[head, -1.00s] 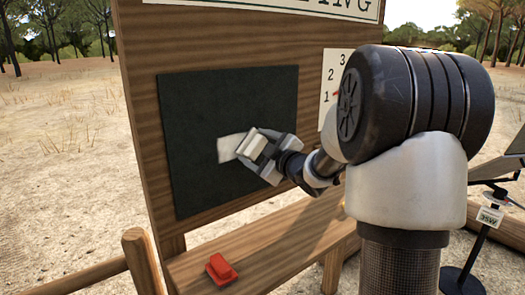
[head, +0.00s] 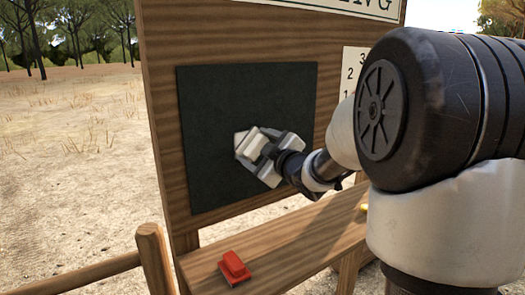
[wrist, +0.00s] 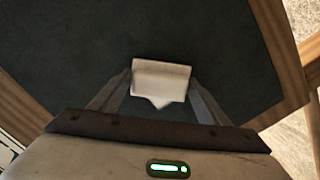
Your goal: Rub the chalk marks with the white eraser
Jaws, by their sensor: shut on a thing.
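A dark chalkboard (head: 225,95) hangs on an upright wooden panel in the head view and fills most of the wrist view (wrist: 75,50). My gripper (head: 262,148) is at the middle of the board, shut on the white eraser (head: 250,146). In the wrist view the eraser (wrist: 162,72) sits between the fingertips, at or very near the board. The eraser hides part of the board.
A red eraser-shaped block (head: 234,267) lies on the wooden ledge (head: 290,245) below the board. A white numbered sheet (head: 352,66) is on the panel right of the board. A wooden rail (head: 85,272) stands at lower left. The board around my gripper is clear.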

